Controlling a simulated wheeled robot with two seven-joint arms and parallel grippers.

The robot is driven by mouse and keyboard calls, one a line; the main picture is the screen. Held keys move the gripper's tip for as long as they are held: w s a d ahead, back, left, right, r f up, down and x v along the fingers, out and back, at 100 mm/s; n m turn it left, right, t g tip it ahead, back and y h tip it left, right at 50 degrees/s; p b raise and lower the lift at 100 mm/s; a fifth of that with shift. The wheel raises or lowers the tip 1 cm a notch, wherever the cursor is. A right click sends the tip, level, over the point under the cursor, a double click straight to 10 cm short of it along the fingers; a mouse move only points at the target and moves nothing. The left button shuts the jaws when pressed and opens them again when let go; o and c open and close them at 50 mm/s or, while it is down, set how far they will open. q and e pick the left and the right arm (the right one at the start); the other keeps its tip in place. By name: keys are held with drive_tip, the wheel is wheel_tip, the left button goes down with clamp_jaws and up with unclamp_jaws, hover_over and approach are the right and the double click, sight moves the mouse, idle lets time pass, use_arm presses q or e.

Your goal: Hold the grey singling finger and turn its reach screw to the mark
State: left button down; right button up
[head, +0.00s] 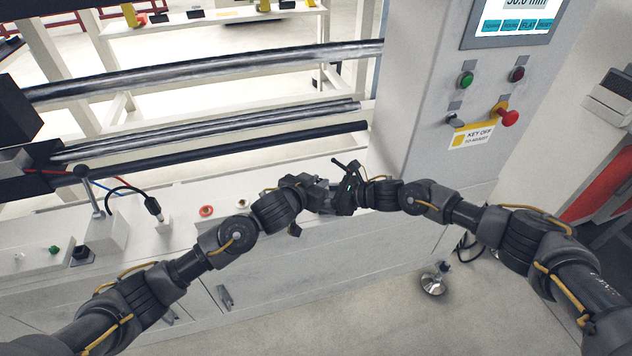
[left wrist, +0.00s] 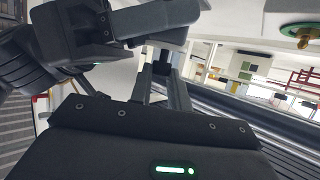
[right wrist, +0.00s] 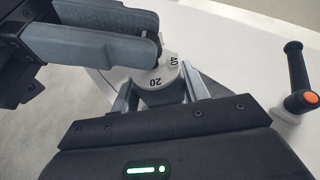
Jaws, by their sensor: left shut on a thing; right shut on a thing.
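The reach screw's pale round dial (right wrist: 158,82), marked 20 and 40, sits between the fingertips of my right gripper (right wrist: 160,92), which is shut on it in the right wrist view. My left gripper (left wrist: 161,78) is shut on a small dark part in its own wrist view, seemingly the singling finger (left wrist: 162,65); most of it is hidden. The left gripper's blue-grey fingers (right wrist: 100,40) also show close beside the dial. In the head view my left gripper (head: 328,188) and right gripper meet closely, hiding the finger and the screw. The setting mark cannot be made out.
A black handle with an orange end (right wrist: 298,85) stands right of the dial. Long steel rollers (head: 210,75) run behind my grippers. A grey control column (head: 410,90) with a screen and red knob (head: 509,118) stands to the right. The white machine bench (head: 270,250) lies below.

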use_arm(q)
drive_tip(key=shift+s+d+n+t+y, duration=0.1)
drive_tip(key=shift+d+n+t+y, duration=0.05)
drive_tip(key=shift+n+t+y, duration=0.2)
use_arm(e)
drive_tip(key=shift+f, duration=0.15)
use_arm(q)
drive_tip(key=c, duration=1.3)
unclamp_jaws()
use_arm(e)
drive_tip(key=shift+s, duration=0.1)
use_arm(q)
drive_tip(key=v, duration=1.2)
drive_tip(key=shift+r, duration=0.15)
use_arm(e)
drive_tip(key=o, duration=1.3)
drive_tip(key=c, duration=0.7)
drive_tip(key=shift+o, duration=0.2)
